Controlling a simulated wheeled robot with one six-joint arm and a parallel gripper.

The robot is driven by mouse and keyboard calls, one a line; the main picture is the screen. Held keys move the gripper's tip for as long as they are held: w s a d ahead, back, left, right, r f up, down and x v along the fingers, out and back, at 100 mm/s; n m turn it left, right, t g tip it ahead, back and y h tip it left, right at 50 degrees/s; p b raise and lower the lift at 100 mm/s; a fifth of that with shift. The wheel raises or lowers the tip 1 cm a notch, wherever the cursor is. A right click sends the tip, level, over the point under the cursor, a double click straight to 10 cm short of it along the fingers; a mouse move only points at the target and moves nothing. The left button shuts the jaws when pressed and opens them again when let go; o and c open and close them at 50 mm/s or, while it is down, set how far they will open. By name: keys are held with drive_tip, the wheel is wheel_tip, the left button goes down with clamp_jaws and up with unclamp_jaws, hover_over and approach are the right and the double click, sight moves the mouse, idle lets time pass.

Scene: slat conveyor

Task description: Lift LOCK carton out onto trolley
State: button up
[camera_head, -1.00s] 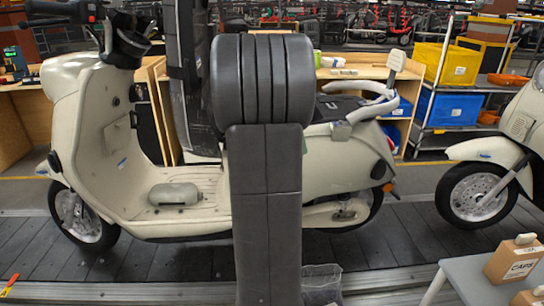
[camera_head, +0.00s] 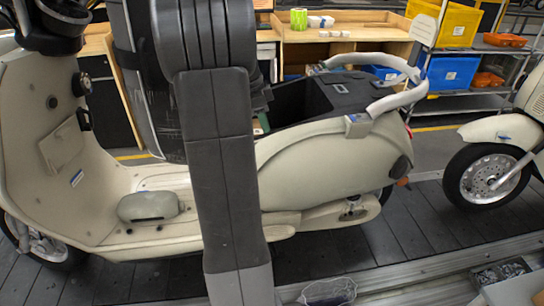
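A cream scooter (camera_head: 330,170) stands side-on on the slat conveyor. Behind my arm, in its seat area, is a dark box-like opening (camera_head: 287,103) with a black surface (camera_head: 350,92) to its right. A small green edge (camera_head: 263,122) shows beside my arm at the opening. I cannot make out a carton marked LOCK. My dark arm crosses the middle of the view and covers part of the scooter. My gripper is not in view. A pale grey surface (camera_head: 520,291) shows at the bottom right corner; I cannot tell whether it is the trolley.
A clear bin (camera_head: 328,291) and a tray of small parts (camera_head: 501,272) are at the lower edge. A second scooter (camera_head: 500,140) stands at the right. Behind are a wooden workbench (camera_head: 350,52) and a rack with a yellow crate (camera_head: 447,22) and a blue crate (camera_head: 452,72).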

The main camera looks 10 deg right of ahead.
drive_tip(key=shift+s+d+f, duration=0.1)
drive_tip(key=shift+d+f, duration=0.1)
drive_tip(key=shift+f, duration=0.35)
drive_tip(key=shift+p+x, duration=0.6)
drive_tip(key=shift+x, duration=1.7)
drive_tip(key=shift+c, duration=0.3)
clamp_jaws()
